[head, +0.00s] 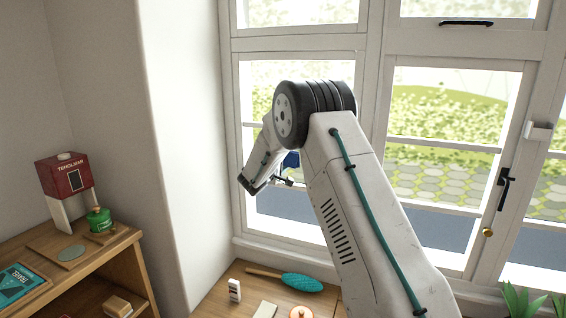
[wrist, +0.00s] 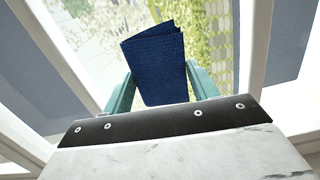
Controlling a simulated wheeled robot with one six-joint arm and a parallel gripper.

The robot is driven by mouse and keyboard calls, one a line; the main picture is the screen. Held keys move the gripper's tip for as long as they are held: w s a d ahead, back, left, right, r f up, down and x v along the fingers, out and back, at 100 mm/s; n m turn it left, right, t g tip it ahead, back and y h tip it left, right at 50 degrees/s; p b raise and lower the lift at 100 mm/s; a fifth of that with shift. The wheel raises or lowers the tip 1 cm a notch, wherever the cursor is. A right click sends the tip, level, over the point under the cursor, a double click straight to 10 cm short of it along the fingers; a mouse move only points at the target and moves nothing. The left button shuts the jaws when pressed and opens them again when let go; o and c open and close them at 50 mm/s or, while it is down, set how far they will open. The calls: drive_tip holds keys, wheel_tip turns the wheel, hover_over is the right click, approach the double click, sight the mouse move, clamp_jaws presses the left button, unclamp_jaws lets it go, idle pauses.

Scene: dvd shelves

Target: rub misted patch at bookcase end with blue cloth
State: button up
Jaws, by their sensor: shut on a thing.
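The folded dark blue cloth (wrist: 155,62) is held between the two teal fingers of my gripper (wrist: 163,88) in the wrist view. A small bit of the cloth (head: 291,160) shows beside my arm's wrist in the head view. My gripper is shut on it, in front of the left window casement (head: 245,130), nearest the bookcase (head: 110,258). Beyond the cloth in the wrist view are a bright, pale pane and white frame bars. I cannot make out a distinct misted patch; bright haze and my arm cover part of the glass. Contact with the glass cannot be told.
The sill below holds a teal brush-like thing (head: 302,282), a small white block (head: 234,290) and an orange-and-white round thing (head: 301,313). A black window handle (head: 503,188) juts out at right.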

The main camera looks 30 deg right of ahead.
drive_tip(key=s+d, duration=0.9)
drive_tip(key=s, duration=0.2)
drive_tip(key=shift+s, duration=0.15)
drive_tip(key=shift+w+a, duration=0.45)
drive_tip(key=shift+w, duration=0.15)
drive_tip(key=shift+w+a, duration=0.4)
drive_tip(key=shift+w, duration=0.2)
drive_tip(key=shift+c, duration=0.7)
drive_tip(key=shift+w+a+r, duration=0.1)
drive_tip(key=shift+w+a, duration=0.75)
drive_tip(key=shift+w, duration=0.3)
drive_tip(key=shift+w+a, duration=0.9)
drive_tip(key=shift+w, duration=0.25)
drive_tip(key=shift+w+a+r, duration=0.1)
drive_tip(key=shift+w+a, duration=0.75)
drive_tip(key=shift+w, duration=0.3)
drive_tip(key=shift+w+a+f, duration=0.2)
drive_tip(key=shift+w+a, duration=0.8)
drive_tip(key=shift+w, duration=0.2)
drive_tip(key=shift+s+a, duration=0.1)
drive_tip(key=shift+s+v, duration=0.25)
drive_tip(key=shift+v, duration=2.65)
drive_tip(key=shift+f, duration=0.1)
